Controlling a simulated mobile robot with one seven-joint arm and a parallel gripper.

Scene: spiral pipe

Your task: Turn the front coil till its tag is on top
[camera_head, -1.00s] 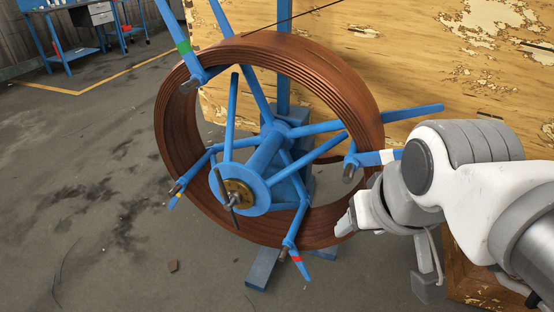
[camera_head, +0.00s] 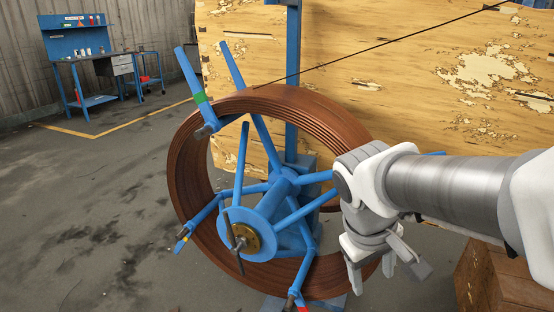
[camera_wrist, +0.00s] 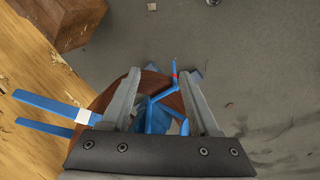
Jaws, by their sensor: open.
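The brown coil (camera_head: 190,165) sits on a blue spoked reel (camera_head: 240,225) that stands upright. The reel's arms carry coloured bands: a green band (camera_head: 201,97) at the upper left, a yellow one (camera_head: 184,237) at the lower left and a red one at the bottom, cut by the picture's edge. A white band (camera_wrist: 83,116) shows on a blue arm in the wrist view, left of my fingers; my arm hides it in the head view. My gripper (camera_head: 371,274) points down at the coil's lower right side, open. In the wrist view, coil and blue parts lie between and beyond its fingers (camera_wrist: 158,85).
A large wooden panel (camera_head: 400,75) stands close behind the reel. A wooden crate (camera_head: 500,285) is at the lower right. A blue workbench (camera_head: 95,70) stands far left. The floor (camera_head: 90,210) left of the reel is mostly clear.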

